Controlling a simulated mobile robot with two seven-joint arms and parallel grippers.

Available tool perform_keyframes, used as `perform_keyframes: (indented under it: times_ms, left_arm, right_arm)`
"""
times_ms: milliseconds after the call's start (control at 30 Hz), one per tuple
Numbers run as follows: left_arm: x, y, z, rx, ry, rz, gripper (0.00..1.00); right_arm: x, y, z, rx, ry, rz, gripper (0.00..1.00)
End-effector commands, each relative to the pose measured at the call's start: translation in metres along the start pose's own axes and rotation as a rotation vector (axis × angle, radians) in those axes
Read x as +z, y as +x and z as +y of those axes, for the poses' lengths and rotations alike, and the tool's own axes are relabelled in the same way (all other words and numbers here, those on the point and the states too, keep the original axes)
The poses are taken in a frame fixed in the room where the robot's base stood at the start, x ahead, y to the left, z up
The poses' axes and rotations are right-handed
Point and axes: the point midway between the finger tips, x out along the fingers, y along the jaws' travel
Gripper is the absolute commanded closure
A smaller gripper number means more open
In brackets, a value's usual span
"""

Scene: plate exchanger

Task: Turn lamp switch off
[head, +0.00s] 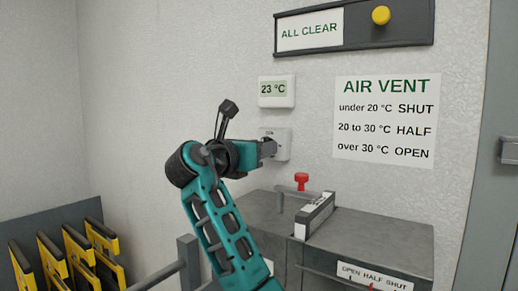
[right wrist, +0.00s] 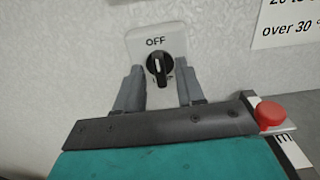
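The lamp switch is a white plate (head: 283,143) on the wall below the thermometer. In the right wrist view the plate (right wrist: 177,40) carries the word OFF at its top and a black rotary knob (right wrist: 160,70). The knob's white mark points roughly up, towards OFF. My right gripper (head: 268,148) is at the switch, partly covering it in the head view. In the right wrist view its two fingers (right wrist: 159,80) stand apart, one on each side of the knob, with gaps between. My left gripper is not in view.
Above the switch is a 23 °C display (head: 276,91); to its right hangs an AIR VENT sign (head: 386,117). A grey cabinet (head: 370,235) with a red knob (head: 301,180) stands below. Yellow-and-black plates (head: 78,255) stand in a rack at lower left.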

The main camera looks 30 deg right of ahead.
Motion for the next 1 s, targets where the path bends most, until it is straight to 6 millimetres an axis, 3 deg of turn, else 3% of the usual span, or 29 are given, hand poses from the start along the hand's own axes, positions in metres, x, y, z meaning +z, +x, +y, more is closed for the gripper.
perform_keyframes:
  times_ms: [267,700,1000]
  left_arm:
    - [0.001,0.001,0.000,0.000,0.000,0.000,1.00]
    - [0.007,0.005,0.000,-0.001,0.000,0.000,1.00]
    - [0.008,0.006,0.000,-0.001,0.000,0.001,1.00]
  right_arm:
    - [0.000,-0.013,0.001,0.004,0.002,-0.001,0.62]
    - [-0.001,-0.104,0.000,0.004,0.002,0.001,0.62]
    - [0.000,-0.129,0.000,-0.001,0.000,0.000,0.62]
